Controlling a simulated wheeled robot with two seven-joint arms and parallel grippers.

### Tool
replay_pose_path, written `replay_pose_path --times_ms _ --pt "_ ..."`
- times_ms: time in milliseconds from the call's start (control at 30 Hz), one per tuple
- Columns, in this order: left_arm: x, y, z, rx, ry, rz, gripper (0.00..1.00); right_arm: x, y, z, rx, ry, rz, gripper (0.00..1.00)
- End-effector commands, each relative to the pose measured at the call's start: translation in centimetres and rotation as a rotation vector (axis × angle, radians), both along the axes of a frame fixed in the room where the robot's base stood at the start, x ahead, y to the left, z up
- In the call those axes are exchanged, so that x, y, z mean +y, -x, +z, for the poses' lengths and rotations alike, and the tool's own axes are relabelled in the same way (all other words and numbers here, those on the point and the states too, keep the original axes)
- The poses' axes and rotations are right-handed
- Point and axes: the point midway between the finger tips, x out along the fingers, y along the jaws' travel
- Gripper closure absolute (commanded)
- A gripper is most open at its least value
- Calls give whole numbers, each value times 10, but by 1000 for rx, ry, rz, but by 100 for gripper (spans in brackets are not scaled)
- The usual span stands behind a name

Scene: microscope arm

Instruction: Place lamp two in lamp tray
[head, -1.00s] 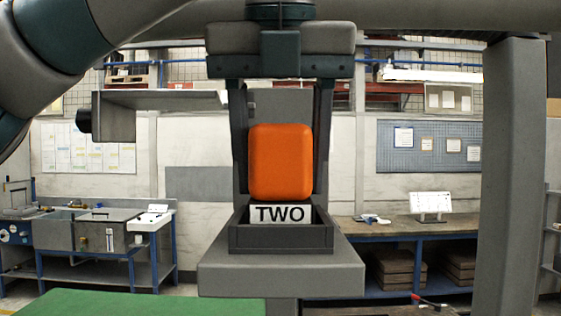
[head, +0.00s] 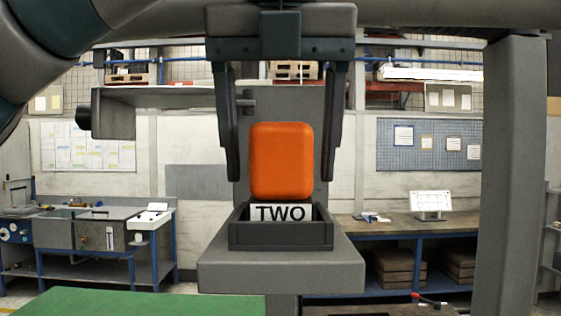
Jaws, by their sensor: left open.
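An orange block-shaped lamp (head: 281,160) stands upright in a small dark tray (head: 281,238). A white label reading "TWO" (head: 280,213) shows at its lower front, within the tray. The tray sits on a grey platform (head: 281,275). My left gripper (head: 281,175) comes down from above with its fingers spread, one on each side of the lamp. Gaps show between the fingers and the lamp's sides, so it is open. The lamp's underside is hidden by the tray's front wall. My right gripper is not in view.
A grey vertical post (head: 510,180) stands at the right. A grey bracket with a dark knob (head: 115,114) juts out at the left. A green surface (head: 140,303) lies at the lower left. Workbenches stand farther back.

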Motion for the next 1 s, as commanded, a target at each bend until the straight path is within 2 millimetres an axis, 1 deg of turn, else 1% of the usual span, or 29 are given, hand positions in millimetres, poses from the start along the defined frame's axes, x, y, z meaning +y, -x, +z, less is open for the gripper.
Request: replay_pose_path --times_ms 333,400,600,800,1000 --pt "0 21 48 -5 2 3 30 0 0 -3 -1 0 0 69" --pt "0 25 59 -3 0 3 30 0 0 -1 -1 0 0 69" --pt "0 35 85 -1 0 2 30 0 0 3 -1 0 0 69" --pt "0 41 98 0 0 0 30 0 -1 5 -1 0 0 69" --pt "0 42 100 0 0 0 30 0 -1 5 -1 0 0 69"
